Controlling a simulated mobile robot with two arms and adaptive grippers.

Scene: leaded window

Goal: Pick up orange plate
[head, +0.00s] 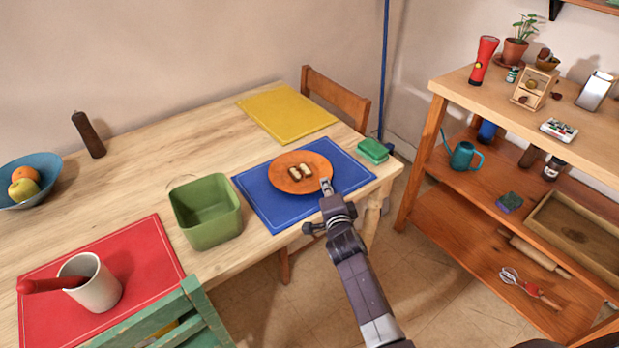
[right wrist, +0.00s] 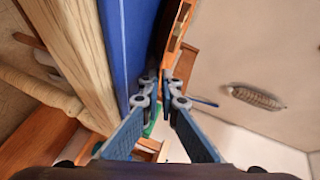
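The orange plate (head: 300,172) rests over the blue mat (head: 265,205) near the table's right end, with small pale-and-brown pieces (head: 300,173) on it. My right gripper (head: 326,186) is at the plate's near right rim. In the right wrist view, the fingertips (right wrist: 160,80) are close together around the edge of the plate (right wrist: 180,32), with the blue mat (right wrist: 127,40) beside it. The gripper looks shut on the rim; the exact contact is small and partly hidden. My left gripper is not in view.
A green bin (head: 207,212) stands left of the blue mat. A green sponge (head: 372,151) lies right of the plate, and a yellow mat (head: 286,114) behind it. A wooden chair (head: 337,97) stands at the far side. Shelves (head: 470,206) stand at the right.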

